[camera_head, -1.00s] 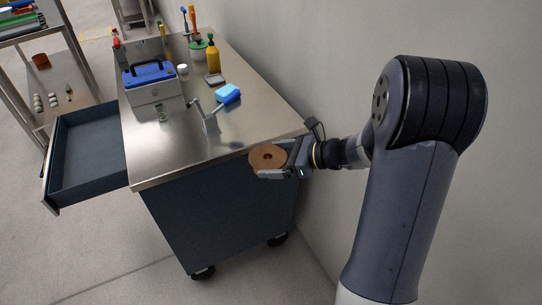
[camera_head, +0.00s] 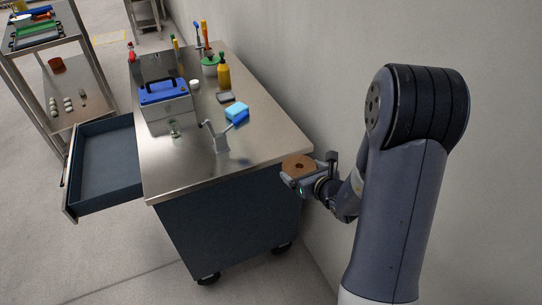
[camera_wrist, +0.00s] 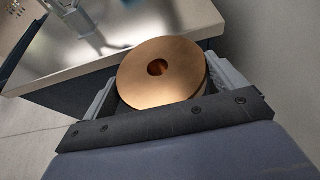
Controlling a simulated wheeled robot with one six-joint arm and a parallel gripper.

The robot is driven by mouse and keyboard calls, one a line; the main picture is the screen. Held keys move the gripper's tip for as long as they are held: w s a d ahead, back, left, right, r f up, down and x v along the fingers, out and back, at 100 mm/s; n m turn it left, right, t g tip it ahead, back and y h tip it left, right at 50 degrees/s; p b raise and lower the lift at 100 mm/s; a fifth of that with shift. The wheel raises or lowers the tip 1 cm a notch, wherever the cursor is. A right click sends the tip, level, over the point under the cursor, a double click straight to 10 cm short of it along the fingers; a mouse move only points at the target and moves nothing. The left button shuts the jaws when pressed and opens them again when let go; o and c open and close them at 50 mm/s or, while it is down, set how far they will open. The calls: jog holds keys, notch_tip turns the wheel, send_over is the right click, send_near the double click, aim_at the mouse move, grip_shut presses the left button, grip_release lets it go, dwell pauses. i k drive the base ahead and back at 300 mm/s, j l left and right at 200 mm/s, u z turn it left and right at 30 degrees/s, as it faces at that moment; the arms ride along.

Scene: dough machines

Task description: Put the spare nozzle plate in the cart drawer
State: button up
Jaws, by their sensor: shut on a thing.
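The nozzle plate (camera_head: 298,165) is a copper-brown disc with a hole in its middle. My gripper (camera_head: 299,174) is shut on it and holds it beside the right front corner of the cart top. In the wrist view the plate (camera_wrist: 162,72) sits between the two fingers and overlaps the cart's edge in the picture. The cart drawer (camera_head: 104,172) is pulled out on the cart's left side; its visible inside looks empty. The cart (camera_head: 215,225) has a steel top and dark blue-grey sides on casters.
On the cart top stand a blue-lidded metal box (camera_head: 165,98), a small metal stand (camera_head: 219,140), a blue sponge (camera_head: 237,112) and a yellow bottle (camera_head: 223,73). A shelf rack (camera_head: 88,100) stands left behind the drawer. A wall (camera_head: 330,60) runs close along the right.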

aim_at(120, 155)
jog(key=u, duration=0.85)
jog(key=i+j+u, duration=0.1)
jog(key=u, duration=0.35)
jog(key=i+j+u, duration=0.1)
jog(key=u, duration=0.35)
jog(key=i+u, duration=0.15)
jog(key=u, duration=0.35)
jog(key=i+j+u, duration=0.15)
jog(key=i+u, duration=0.25)
jog(key=i, duration=0.25)
jog(key=i+l+u, duration=0.1)
jog(key=i+u, duration=0.35)
jog(key=i, duration=0.2)
jog(key=i+u, duration=0.35)
jog(key=i, duration=0.25)
jog(key=i+l+u, duration=0.2)
jog(key=i+u, duration=0.2)
jog(key=i, duration=0.2)
jog(key=i+z, duration=0.15)
jog(key=z, duration=0.2)
jog(key=i+j+z, duration=0.1)
jog(key=z, duration=3)
jog(key=i+l+z, duration=0.4)
jog(key=i, duration=0.3)
jog(key=l, duration=0.1)
